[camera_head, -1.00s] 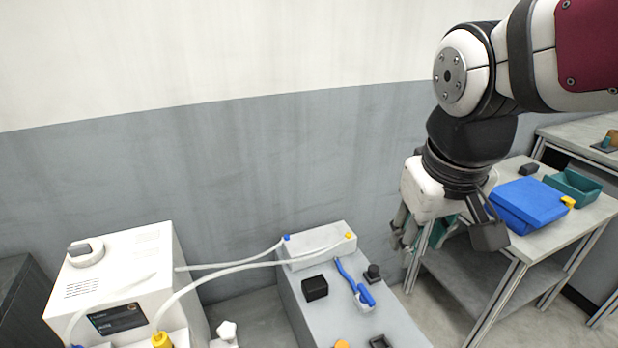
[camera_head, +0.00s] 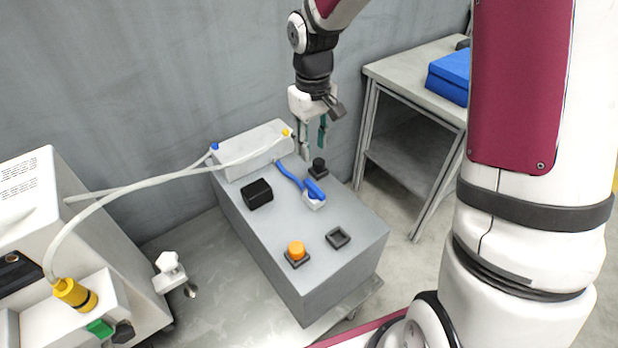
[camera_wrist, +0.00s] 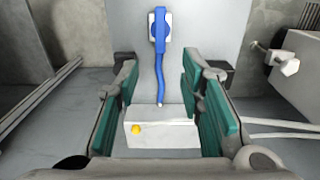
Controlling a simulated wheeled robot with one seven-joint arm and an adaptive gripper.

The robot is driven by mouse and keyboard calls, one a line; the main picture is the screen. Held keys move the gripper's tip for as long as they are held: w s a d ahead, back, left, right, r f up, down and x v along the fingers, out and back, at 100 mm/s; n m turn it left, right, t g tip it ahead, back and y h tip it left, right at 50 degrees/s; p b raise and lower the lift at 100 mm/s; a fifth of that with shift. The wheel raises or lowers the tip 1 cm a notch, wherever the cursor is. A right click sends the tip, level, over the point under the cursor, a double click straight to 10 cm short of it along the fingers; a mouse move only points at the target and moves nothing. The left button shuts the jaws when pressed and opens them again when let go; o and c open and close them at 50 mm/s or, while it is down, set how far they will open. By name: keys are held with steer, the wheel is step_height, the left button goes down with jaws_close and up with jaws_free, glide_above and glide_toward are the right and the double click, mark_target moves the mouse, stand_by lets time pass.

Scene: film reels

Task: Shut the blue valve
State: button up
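A blue fitting (camera_head: 314,190) on a small white base sits on top of the grey box (camera_head: 345,270); a blue strip runs from it to the white block (camera_head: 250,152) at the box's far end. The fitting shows upper middle in the wrist view (camera_wrist: 160,28). I cannot tell its valve setting. A small blue cap (camera_head: 214,147) and a yellow cap (camera_head: 285,132) are on the white block. My gripper (camera_head: 313,148) is open and empty, pointing down above the box's far end, apart from the fitting. Its teal finger pads stand wide apart in the wrist view (camera_wrist: 160,88).
A black block (camera_head: 257,193), a black knob (camera_head: 318,168), an orange button (camera_head: 296,249) and an empty black socket (camera_head: 338,237) stand around the fitting. Pale hoses run left from the white block to a white machine (camera_head: 30,200). A side table (camera_head: 400,85) stands at the right.

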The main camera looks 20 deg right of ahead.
mark_target(312, 184)
step_height(312, 184, down, 13)
steer(key=b, duration=0.3)
steer(key=shift+r, duration=0.2)
jaws_close()
